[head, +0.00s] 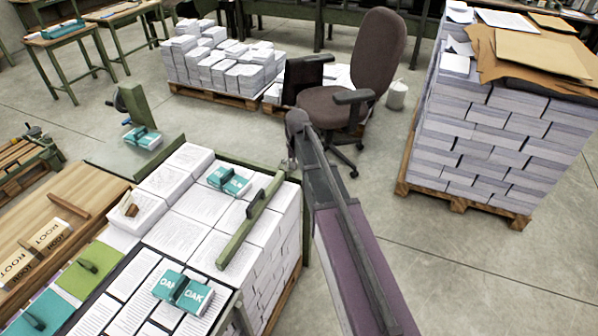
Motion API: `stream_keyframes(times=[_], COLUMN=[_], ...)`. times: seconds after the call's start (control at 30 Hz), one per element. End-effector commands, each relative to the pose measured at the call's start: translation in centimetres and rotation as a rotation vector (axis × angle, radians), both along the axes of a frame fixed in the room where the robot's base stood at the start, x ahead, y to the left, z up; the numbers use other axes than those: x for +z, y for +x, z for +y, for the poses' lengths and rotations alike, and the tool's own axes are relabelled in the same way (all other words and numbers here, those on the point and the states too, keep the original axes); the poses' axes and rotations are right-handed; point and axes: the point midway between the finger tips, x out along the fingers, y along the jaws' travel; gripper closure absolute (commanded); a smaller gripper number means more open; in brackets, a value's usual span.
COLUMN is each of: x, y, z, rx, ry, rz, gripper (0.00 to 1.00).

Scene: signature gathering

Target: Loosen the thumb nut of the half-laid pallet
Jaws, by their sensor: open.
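The pallet in the foreground carries stacks of printed sheets (185,215) whose top is uneven, with a green frame rail (230,160) along its back edge. A green bar with a handle (252,222) lies slanted across the right part of the stacks. A small grey metal fitting (290,164) sits at the back right corner of the frame; it is too small to tell whether it is the thumb nut. A purple and grey arm-like link rises from the bottom edge and ends just above this corner. My gripper cannot be made out.
Teal OAK blocks (184,291) lie on the sheets. A wooden bench with a ROOT block (48,240) stands left. A brown office chair (372,60) stands behind. A tall paper pallet (500,135) stands right, and a lower one (222,62) at the back. Floor between is clear.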

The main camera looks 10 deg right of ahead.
Motion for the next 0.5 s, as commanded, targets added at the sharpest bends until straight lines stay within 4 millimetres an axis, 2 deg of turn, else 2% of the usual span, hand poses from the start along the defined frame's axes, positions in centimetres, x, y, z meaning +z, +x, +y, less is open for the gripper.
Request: stream_keyframes(times=[0.03,0.2,0.5], x=[0.2,0.3,0.4], y=[-0.9,-2.2,-2.8], z=[0.0,0.0,0.0], rx=[0.008,0.028,0.04], ry=[0.0,0.0,0.0], rz=[0.0,0.0,0.0], gripper=[0.12,0.12,0.12])
